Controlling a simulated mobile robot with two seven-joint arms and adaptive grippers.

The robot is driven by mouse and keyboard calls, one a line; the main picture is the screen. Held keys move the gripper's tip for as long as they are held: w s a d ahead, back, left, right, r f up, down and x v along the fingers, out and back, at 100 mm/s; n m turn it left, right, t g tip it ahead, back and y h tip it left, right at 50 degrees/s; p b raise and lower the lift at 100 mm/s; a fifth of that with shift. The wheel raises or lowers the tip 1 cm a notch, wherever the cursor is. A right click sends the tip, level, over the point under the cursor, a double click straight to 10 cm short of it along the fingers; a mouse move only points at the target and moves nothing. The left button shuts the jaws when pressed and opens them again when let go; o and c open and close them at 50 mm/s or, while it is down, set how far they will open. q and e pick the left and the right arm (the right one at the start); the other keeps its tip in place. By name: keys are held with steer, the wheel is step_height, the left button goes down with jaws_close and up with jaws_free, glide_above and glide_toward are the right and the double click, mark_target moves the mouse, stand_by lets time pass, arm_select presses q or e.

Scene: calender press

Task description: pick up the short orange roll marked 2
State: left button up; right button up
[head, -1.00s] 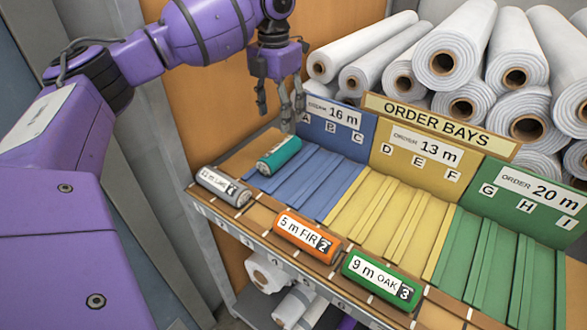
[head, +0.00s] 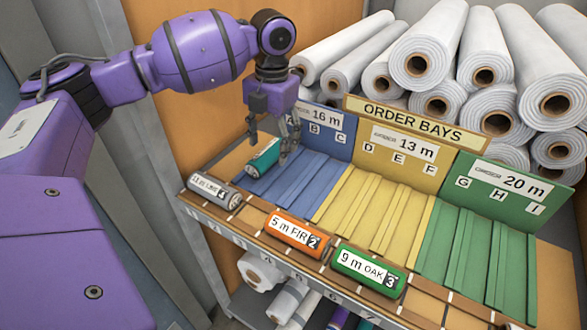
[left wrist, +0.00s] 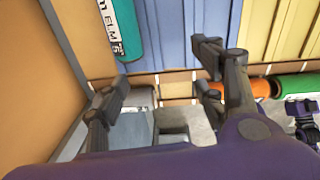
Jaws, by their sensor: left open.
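The short orange roll (head: 298,234) has a white label reading "5 m FIR" and a black 2. It lies on the front ledge of the order bays, between a grey roll and a green roll. In the left wrist view part of the orange roll (left wrist: 257,89) shows right of the fingers, partly hidden. My left gripper (head: 270,145) is open, with its fingers pointing down over the teal roll (head: 264,157) at the blue bay. It is back and left of the orange roll, not touching it.
The grey roll (head: 213,190) lies left on the ledge and the green "9 m OAK" roll (head: 368,271) right. Blue, yellow (head: 375,212) and green (head: 470,265) slotted bays are empty beyond the teal roll. Large white rolls (head: 430,60) are stacked behind. An orange-brown side wall stands at the left.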

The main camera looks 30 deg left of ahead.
arm_select(q)
steer(key=s+d+f+n+p, duration=0.1)
steer(key=s+d+n, duration=0.4)
steer(key=s+d, duration=0.2)
steer(key=n, duration=0.8)
glide_above(297, 227)
steer(key=a, duration=0.1)
steer(key=shift+a+f, duration=0.1)
steer(key=shift+f, duration=0.4)
steer(key=shift+s+d+n+t+h, duration=0.2)
steer(key=shift+d+n+t+h, duration=0.1)
steer(key=shift+n, duration=0.5)
steer(key=shift+w+n, duration=0.1)
steer(key=shift+n, duration=1)
steer(key=shift+f, duration=0.2)
steer(key=f, duration=0.6)
steer(key=shift+d+f, duration=0.2)
steer(key=shift+d, duration=0.15)
steer(key=shift+f, duration=0.5)
arm_select(e)
steer(key=shift+s+a+r, duration=0.2)
steer(key=shift+s+a, duration=0.05)
steer(key=shift+a, duration=0.2)
